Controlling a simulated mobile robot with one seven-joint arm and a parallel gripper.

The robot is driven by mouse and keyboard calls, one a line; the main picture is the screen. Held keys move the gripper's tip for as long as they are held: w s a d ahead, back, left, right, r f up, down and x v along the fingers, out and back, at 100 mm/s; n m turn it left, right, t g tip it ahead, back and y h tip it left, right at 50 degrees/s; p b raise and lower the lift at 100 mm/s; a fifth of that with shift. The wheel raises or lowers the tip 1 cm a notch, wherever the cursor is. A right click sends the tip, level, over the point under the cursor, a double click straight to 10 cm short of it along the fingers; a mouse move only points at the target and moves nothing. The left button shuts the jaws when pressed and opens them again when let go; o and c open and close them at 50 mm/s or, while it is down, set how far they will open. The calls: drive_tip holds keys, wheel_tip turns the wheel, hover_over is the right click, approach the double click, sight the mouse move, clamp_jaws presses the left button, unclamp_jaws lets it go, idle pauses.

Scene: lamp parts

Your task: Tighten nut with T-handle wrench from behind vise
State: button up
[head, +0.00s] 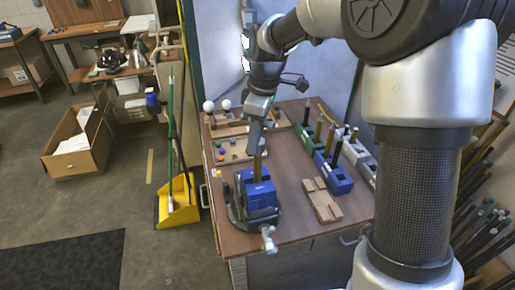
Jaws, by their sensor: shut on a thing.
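The vise (238,214) with blue jaws stands at the front left of the brown workbench. A brass-coloured rod (257,173) stands upright between the jaws. My gripper (256,150) points down from above and behind the vise, with its fingertips at the top of the rod. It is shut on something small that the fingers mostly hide. I cannot tell whether that is a T-handle wrench or the rod's top. The nut is too small or hidden to make out.
A wooden block (322,203) lies right of the vise. Green (304,131), blue (337,181) and white blocks holding upright rods stand along the right. A tray of small coloured parts (229,150) lies behind the vise. A yellow dustpan (178,206) stands on the floor at left.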

drive_tip(key=shift+m, duration=1.7)
drive_tip(key=shift+b, duration=0.3)
drive_tip(key=shift+f+m, duration=0.1)
drive_tip(key=shift+m, duration=0.8)
drive_tip(key=shift+n, duration=0.5)
drive_tip(key=shift+r, duration=0.2)
drive_tip(key=shift+w+r+p, duration=0.1)
drive_tip(key=shift+r+p, duration=1.25)
drive_tip(key=shift+r, duration=0.6)
